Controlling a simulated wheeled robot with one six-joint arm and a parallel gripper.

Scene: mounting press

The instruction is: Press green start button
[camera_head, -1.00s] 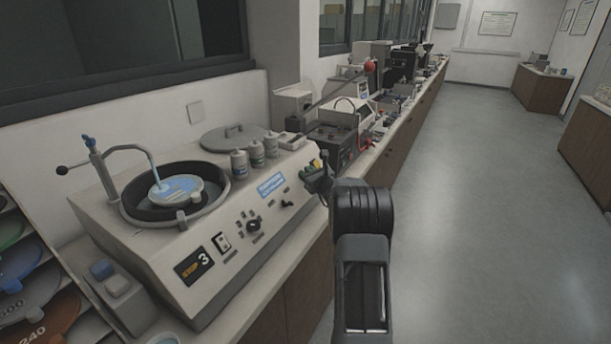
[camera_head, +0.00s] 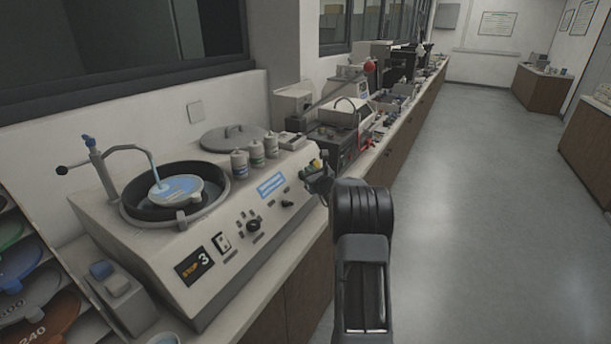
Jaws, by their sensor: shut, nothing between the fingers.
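A small green button (camera_head: 307,169) shows at the right end of the sloped front panel of the beige polishing machine (camera_head: 215,265), beside a yellow one (camera_head: 316,163). My gripper (camera_head: 320,182) is small in view, at the right edge of that panel, just right of and close to the buttons. Its fingers are shut and empty. I cannot tell whether a fingertip touches a button. My dark arm reaches up from the bottom and covers the counter edge right of the machine.
A dark boxy device (camera_head: 335,142) and a lever with a red ball (camera_head: 369,66) stand behind. The floor (camera_head: 480,210) at right is clear.

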